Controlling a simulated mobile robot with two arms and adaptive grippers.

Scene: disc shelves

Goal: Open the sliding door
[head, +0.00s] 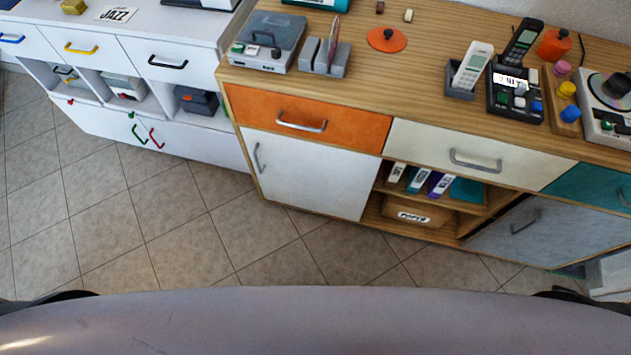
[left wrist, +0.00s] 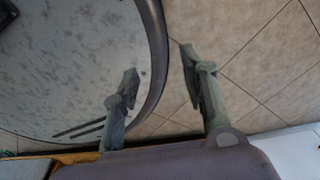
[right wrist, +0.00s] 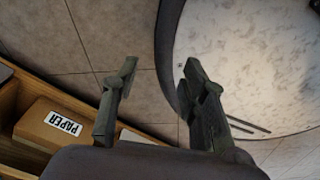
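A wooden sideboard (head: 350,95) stands across the right of the head view. It has a white door (head: 310,172) with an upright grey handle (head: 257,158) near its left edge. A grey door (head: 550,230) with a handle (head: 525,222) closes its lower right part. I cannot tell from the picture which door slides. Between them is an open compartment. My left gripper (left wrist: 160,78) is open and empty above the tiled floor. My right gripper (right wrist: 158,72) is open and empty, near the open compartment. Neither gripper shows clearly in the head view.
The open compartment holds several binders (head: 417,180) and a labelled box (head: 415,212), also in the right wrist view (right wrist: 60,125). An orange drawer (head: 305,122) and a white drawer (head: 475,155) sit above. A white cabinet (head: 195,148) stands left. The tiled floor (head: 165,225) is clear.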

